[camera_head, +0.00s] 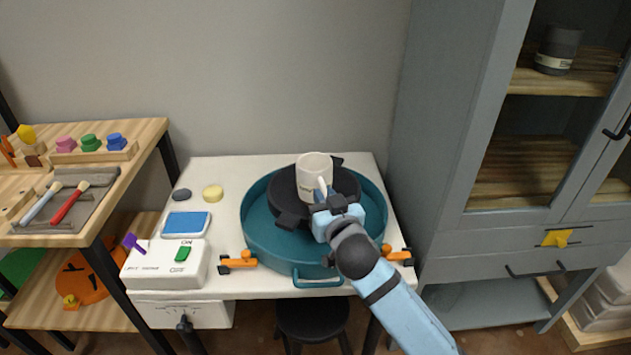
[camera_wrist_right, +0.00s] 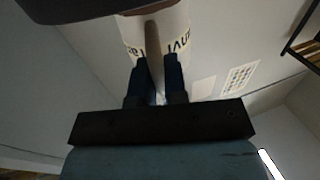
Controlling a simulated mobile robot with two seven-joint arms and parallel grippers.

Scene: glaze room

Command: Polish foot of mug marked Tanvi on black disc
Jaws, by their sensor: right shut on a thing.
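The white mug (camera_head: 314,174) stands upright at the black disc (camera_head: 287,187), inside the teal basin. In the right wrist view the mug (camera_wrist_right: 181,22) shows dark letters, partly readable as Tanvi, split by its handle (camera_wrist_right: 153,48). My right gripper (camera_head: 323,197) is shut on the mug's handle; its two dark fingers (camera_wrist_right: 154,80) close on it from either side. The disc's dark edge (camera_wrist_right: 80,8) lies close to the mug's foot in the wrist view; I cannot tell whether they touch. The foot's underside is hidden. My left gripper is not in view.
The teal basin (camera_head: 262,243) sits on a white table with orange clamps (camera_head: 237,262). A switch box (camera_head: 150,268) with a green switch, a blue sponge tray (camera_head: 186,224) and two small pads stand left. A wooden tool bench (camera_head: 140,150) is far left, a grey cabinet (camera_head: 450,120) right.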

